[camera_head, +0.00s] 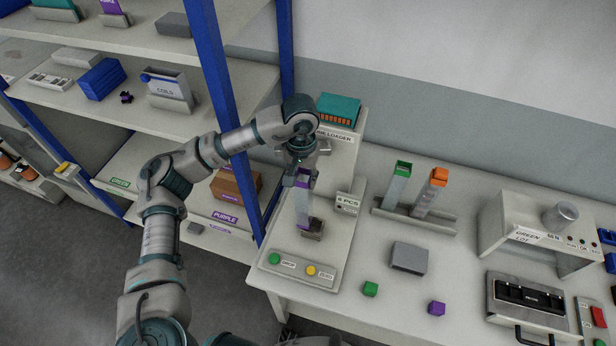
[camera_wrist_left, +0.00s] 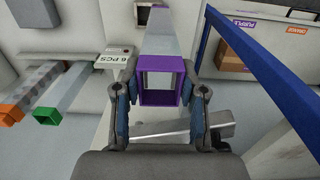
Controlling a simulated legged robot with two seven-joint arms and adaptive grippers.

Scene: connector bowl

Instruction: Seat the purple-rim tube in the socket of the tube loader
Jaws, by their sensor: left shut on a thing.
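My left gripper (camera_head: 303,180) is shut on the purple-rim tube (camera_head: 302,208), holding it near its rim. The tube hangs close to upright, with its lower end at or just above the dark socket (camera_head: 313,229) of the tube loader (camera_head: 337,150). I cannot tell whether the end is inside the socket. In the left wrist view, the purple rim (camera_wrist_left: 160,99) sits between both fingers, and the clear tube body runs away from it towards the top. My right gripper is not in view.
Green-rim (camera_head: 398,185) and orange-rim (camera_head: 432,192) tubes stand in a rack right of the loader. A green button (camera_head: 274,259) and a yellow button (camera_head: 311,271) are in front of the socket. A blue shelf post (camera_head: 268,195) stands close on the left.

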